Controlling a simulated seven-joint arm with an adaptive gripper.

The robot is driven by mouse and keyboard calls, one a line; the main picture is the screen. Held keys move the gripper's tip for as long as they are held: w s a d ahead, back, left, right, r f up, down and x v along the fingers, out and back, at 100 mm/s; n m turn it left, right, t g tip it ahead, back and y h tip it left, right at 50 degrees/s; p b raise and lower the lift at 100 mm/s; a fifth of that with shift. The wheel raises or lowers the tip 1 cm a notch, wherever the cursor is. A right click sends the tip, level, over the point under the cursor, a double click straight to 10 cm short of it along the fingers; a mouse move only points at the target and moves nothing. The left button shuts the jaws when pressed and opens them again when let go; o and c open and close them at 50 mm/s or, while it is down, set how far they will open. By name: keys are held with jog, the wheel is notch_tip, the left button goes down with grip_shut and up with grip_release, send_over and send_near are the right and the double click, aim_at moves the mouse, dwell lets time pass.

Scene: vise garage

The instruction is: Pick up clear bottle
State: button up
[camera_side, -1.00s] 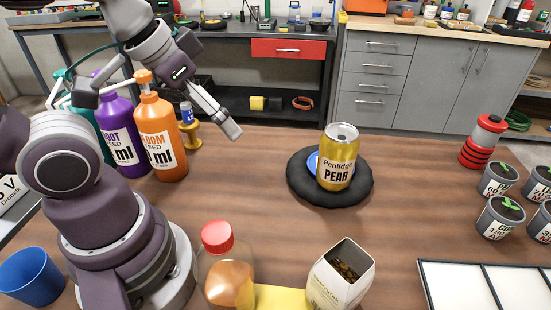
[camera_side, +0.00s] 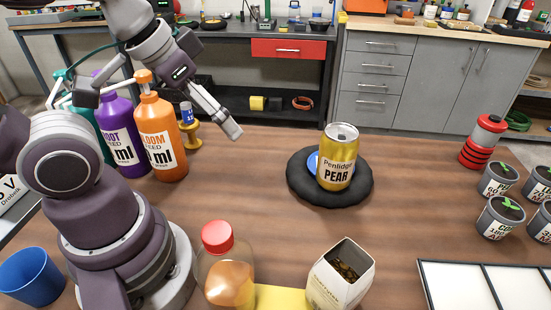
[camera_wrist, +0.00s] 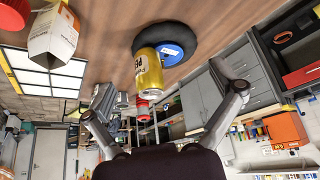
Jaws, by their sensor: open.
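The clear bottle (camera_side: 228,278) with a red cap stands upright at the front of the wooden table in the side view, with amber contents visible through its wall. Its red cap (camera_wrist: 14,14) appears to be at the upper left corner of the wrist view. My gripper (camera_side: 225,122) is raised over the back left of the table, well apart from the clear bottle. In the wrist view my gripper (camera_wrist: 160,80) has its fingers spread wide, with nothing held between them.
A carton (camera_side: 342,275) and a yellow item (camera_side: 281,297) stand close right of the clear bottle. A gold can (camera_side: 338,165) sits on a black round pad (camera_side: 354,194). Spray bottles (camera_side: 162,135) stand at left, potted seedlings (camera_side: 500,218) at right. Mid-table is fairly clear.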

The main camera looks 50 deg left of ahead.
jog(key=c, duration=0.4)
notch_tip(320, 180, up, 4)
jog(key=m+g, duration=0.5)
jog(key=m, duration=1.1)
send_over(216, 231)
jog(key=w, duration=0.1)
jog(key=shift+a+f, duration=0.15)
jog(key=shift+s+f+m+g, duration=0.15)
jog(key=shift+s+m+g, duration=0.15)
jog(key=shift+m, duration=0.4)
jog(key=f, duration=0.9)
jog(key=shift+s+d+f, duration=0.2)
jog(key=shift+f, duration=0.2)
jog(key=shift+c, duration=0.2)
